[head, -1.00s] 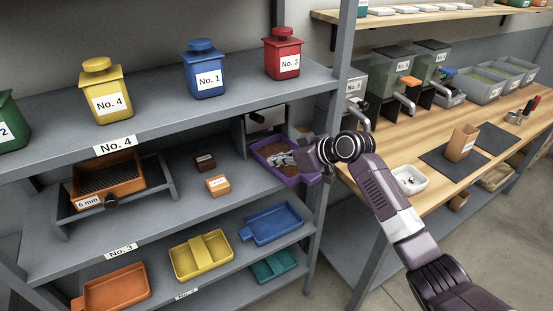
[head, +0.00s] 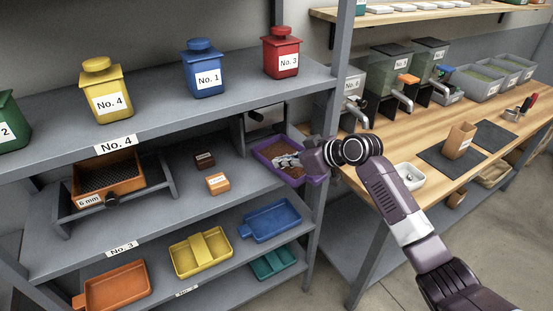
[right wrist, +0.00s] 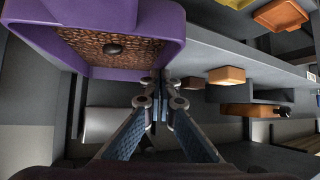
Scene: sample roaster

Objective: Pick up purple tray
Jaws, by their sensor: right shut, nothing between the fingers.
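The purple tray (head: 266,167) sits on the middle shelf at its right end and holds brown beans. In the right wrist view the tray (right wrist: 110,72) fills the upper left, with a dark round knob-like spot among the beans. My right gripper (head: 281,160) overlaps the tray in the head view. In the right wrist view its fingertips (right wrist: 160,80) are together beside the tray's lower right corner, with nothing between them. Whether they touch the tray wall is unclear. My left gripper is not in view.
A grey shelf post (head: 326,150) stands close to my right wrist. A small orange block (head: 217,184) and a dark block (head: 204,161) lie left of the tray. Blue (head: 270,222) and yellow (head: 201,256) trays sit on the shelf below. A wooden bench (head: 400,150) stands at the right.

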